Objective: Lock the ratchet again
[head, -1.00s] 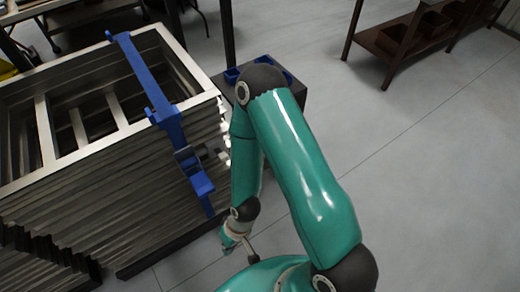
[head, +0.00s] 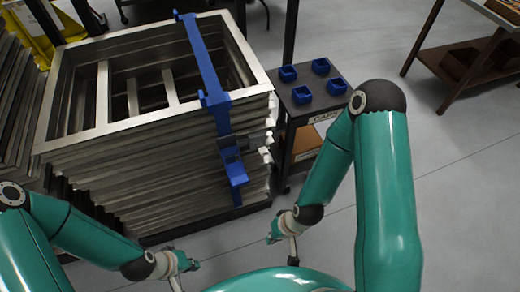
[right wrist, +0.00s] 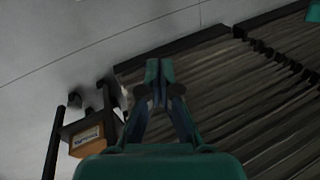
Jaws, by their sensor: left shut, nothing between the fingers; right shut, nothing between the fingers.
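A blue strap (head: 203,55) runs over the top of a stack of metal frames (head: 110,130) and down its right side. The ratchet (head: 240,143), a dark grey part, sits on the strap at that side. A blue lever-like piece (head: 235,172) hangs below it and sticks outward. My right gripper (head: 272,237) is shut and empty, low in front of the stack and apart from the ratchet. Its shut fingertips (right wrist: 158,68) also show in the right wrist view, beside the stack's layered side. My left gripper (head: 194,266) is shut and empty, lower left, clear of the strap.
A dark cart (head: 290,105) with several small blue bins stands just right of the stack, close to the ratchet. A brown workbench (head: 465,65) is at the far right. More frames (head: 15,110) stand at the left. The grey floor (head: 465,190) at right is clear.

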